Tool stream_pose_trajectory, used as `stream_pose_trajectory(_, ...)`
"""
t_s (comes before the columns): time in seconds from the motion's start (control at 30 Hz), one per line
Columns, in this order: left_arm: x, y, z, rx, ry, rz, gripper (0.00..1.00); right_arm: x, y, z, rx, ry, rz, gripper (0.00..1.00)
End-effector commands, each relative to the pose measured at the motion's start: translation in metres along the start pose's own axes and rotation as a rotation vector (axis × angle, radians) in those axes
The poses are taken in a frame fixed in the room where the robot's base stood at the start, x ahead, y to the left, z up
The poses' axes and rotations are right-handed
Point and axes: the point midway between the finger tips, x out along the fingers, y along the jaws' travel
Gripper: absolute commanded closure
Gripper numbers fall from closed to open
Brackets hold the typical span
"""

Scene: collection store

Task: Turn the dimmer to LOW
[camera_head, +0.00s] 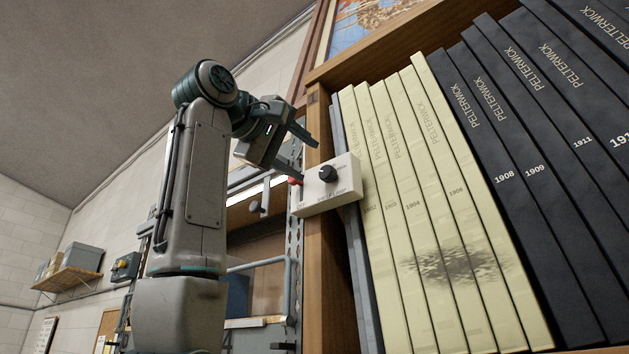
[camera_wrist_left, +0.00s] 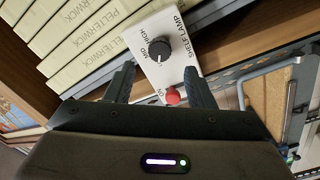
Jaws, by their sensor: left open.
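The dimmer is a round black knob (camera_head: 328,173) on a white box (camera_head: 341,190) fixed to the shelf's wooden upright. In the left wrist view the knob (camera_wrist_left: 159,50) stands on the box face (camera_wrist_left: 182,55), printed SHELF LAMP, HIGH, MID and ON. I cannot read a LOW mark or be sure where the knob points. A red button (camera_wrist_left: 172,96) sits beside the knob. My left gripper (camera_head: 308,160) is open and empty in front of the box. In the wrist view its fingertips (camera_wrist_left: 160,70) lie either side of the knob's line, seemingly short of it. My right gripper is out of view.
Cream volumes (camera_head: 420,200) and black volumes (camera_head: 540,150) marked PELTERWICK fill the shelf right of the box. The wooden upright (camera_head: 319,260) runs below it. A metal rack (camera_head: 292,260) stands behind, left of the shelf. Open air lies around the gripper's left side.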

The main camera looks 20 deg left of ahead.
Motion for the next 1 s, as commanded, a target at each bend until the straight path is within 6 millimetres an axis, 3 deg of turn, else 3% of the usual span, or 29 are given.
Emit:
stream_pose_trajectory(0.1, -0.025, -0.004, 0.001, -0.001, 0.002, 0.001, 0.51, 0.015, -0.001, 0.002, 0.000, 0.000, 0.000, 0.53)
stream_pose_trajectory(0.3, -0.048, -0.001, 0.001, -0.001, 0.000, 0.000, 0.51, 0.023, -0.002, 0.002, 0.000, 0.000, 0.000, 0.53)
stream_pose_trajectory(1.0, -0.052, 0.000, -0.001, -0.001, 0.000, 0.000, 0.51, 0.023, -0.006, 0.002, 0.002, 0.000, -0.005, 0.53)
